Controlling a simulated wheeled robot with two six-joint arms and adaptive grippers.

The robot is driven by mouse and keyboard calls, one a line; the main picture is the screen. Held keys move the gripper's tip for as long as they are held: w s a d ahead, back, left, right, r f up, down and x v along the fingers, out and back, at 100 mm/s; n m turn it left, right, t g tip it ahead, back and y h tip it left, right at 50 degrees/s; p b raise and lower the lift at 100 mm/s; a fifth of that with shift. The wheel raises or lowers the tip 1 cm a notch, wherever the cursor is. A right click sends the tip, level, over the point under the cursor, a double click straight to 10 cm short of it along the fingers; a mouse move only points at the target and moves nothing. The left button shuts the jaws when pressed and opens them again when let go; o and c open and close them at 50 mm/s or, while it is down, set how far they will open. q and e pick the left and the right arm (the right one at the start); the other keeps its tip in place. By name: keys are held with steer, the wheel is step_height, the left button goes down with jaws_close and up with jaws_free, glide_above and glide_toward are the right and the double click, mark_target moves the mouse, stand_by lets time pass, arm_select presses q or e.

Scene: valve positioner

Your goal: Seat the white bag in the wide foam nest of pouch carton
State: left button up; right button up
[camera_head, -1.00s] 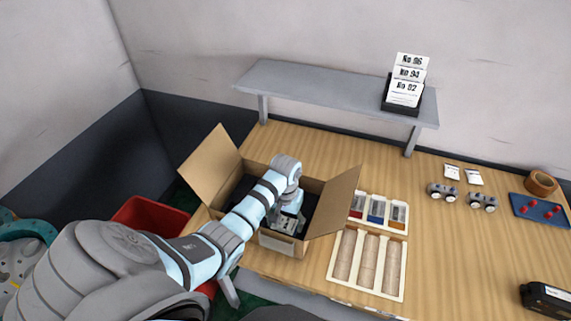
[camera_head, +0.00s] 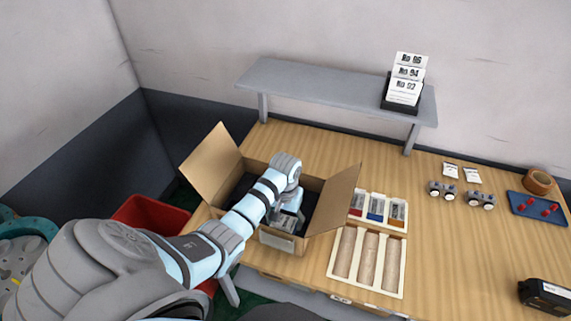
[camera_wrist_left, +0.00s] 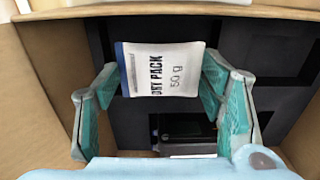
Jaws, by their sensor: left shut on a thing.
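The white bag (camera_wrist_left: 165,70), printed "DRY PACK 50 g" with a blue edge, is held between the two fingers of my left gripper (camera_wrist_left: 166,88) in the left wrist view. The bag hangs over black foam (camera_wrist_left: 125,128) inside the open pouch carton (camera_head: 337,201). The foam has several recesses; a wide dark one (camera_wrist_left: 262,52) shows at right of the bag. A dark device (camera_wrist_left: 185,127) lies in a recess below the bag. In the head view my left gripper (camera_head: 287,217) reaches down into the carton, and the arm hides much of the foam. My right gripper is not in view.
A cream tray with small boxes (camera_head: 376,208) and rolls (camera_head: 368,258) stands close to the carton's right. A red bin (camera_head: 150,217) is at left. A grey shelf (camera_head: 320,88) stands behind. Two white packets (camera_head: 452,171) lie far right. The table's middle back is clear.

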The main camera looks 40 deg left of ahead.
arm_select(q)
steer(key=shift+f, duration=0.15)
stand_by(0.4)
steer(key=shift+f, duration=0.4)
steer(key=shift+f+b, duration=0.85)
steer(key=shift+f, duration=0.45)
stand_by(0.3)
steer(key=o, duration=1.2)
steer(key=shift+r, duration=0.35)
step_height(320, 180, up, 7)
steer(key=shift+f, duration=0.1)
